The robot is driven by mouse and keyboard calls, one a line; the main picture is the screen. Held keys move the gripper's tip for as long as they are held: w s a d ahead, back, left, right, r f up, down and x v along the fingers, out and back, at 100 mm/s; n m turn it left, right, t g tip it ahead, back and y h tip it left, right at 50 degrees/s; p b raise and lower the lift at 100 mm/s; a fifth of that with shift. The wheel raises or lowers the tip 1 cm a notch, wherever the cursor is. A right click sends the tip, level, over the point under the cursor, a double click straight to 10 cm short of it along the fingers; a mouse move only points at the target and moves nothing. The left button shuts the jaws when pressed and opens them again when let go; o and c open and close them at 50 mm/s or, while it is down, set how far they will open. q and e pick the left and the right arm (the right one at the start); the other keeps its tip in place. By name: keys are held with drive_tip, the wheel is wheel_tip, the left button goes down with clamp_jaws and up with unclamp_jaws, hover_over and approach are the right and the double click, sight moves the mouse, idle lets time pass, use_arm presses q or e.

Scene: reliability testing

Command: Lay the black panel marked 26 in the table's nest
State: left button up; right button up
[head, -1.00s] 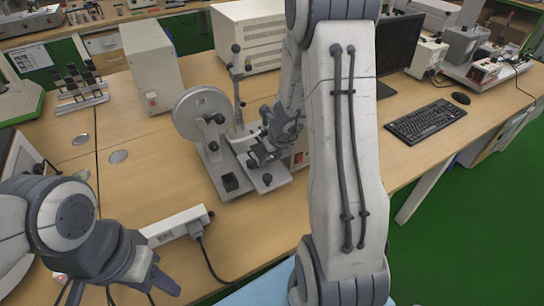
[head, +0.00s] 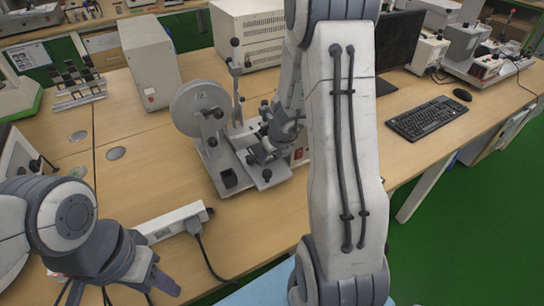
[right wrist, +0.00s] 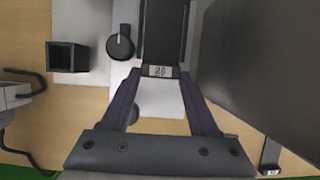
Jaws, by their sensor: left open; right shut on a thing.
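The black panel marked 26 (right wrist: 162,35) shows in the right wrist view, with its white label at the near end. My right gripper (right wrist: 161,78) is shut on it at the label end. In the head view my right gripper (head: 262,145) is over the grey test machine (head: 200,108) with the round disc; the panel is hard to make out there. The panel is above the machine's pale base; whether it touches cannot be told. The nest cannot be made out, perhaps hidden under the panel. My left gripper (head: 122,284) is open and empty at the lower left.
A hollow dark block (right wrist: 70,57) and a black knob (right wrist: 120,45) are left of the panel. A large dark surface (right wrist: 270,70) rises on its right. A rack of dark panels (head: 78,84) stands at the back left. A power strip (head: 170,224) lies in front of the machine.

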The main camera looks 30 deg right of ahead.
drive_tip(key=shift+f, duration=0.2)
drive_tip(key=shift+f, duration=0.2)
idle(0.5)
drive_tip(key=o, duration=1.4)
drive_tip(key=p+v, duration=0.4)
drive_tip(key=v, duration=0.3)
